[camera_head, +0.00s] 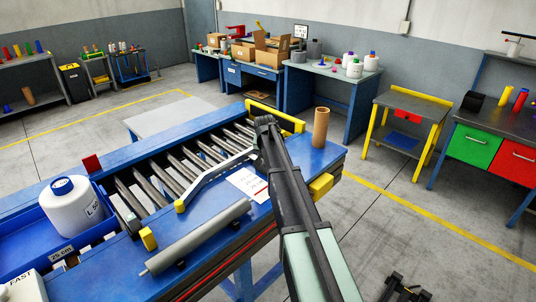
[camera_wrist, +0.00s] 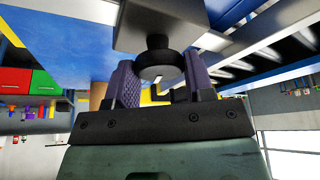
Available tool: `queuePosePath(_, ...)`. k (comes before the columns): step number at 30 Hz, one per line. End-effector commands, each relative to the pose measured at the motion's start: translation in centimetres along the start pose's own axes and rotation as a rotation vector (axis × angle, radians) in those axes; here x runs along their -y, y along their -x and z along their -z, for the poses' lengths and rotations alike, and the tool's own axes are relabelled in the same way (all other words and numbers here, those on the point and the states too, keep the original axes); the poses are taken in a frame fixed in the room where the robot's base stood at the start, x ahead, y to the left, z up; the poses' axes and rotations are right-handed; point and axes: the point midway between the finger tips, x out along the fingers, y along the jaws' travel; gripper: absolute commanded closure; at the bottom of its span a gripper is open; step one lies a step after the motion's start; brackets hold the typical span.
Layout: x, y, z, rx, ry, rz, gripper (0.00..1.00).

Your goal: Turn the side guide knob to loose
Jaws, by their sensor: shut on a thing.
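The side guide is a silver rail (camera_head: 215,175) with yellow end pieces, lying along the roller conveyor (camera_head: 180,170) in the head view. My gripper (camera_head: 264,124) is at the far right end of this guide, and my arm hides the knob there. In the wrist view a dark round knob (camera_wrist: 160,68) sits under a grey metal block (camera_wrist: 160,22). The purple-grey fingers of my gripper (camera_wrist: 160,76) stand on either side of the knob and are shut on it. A pale mark shows on the knob's face. I cannot read its setting.
A cardboard tube (camera_head: 321,126) stands upright on the blue conveyor frame, just right of my gripper. A paper sheet (camera_head: 249,184) and a grey roller (camera_head: 197,236) lie in front of the guide. A white yarn bobbin (camera_head: 76,208) stands in a blue tray at left.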

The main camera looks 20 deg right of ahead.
Motion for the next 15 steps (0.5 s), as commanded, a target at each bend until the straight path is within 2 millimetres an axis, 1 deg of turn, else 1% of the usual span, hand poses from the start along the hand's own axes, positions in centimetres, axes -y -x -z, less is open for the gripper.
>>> queuePosePath(6,0.05,-0.01,0.03,0.001,-0.126,-0.052,0.75)
queuePosePath(15,0.07,0.0,0.02,0.001,-0.211,-0.087,0.75)
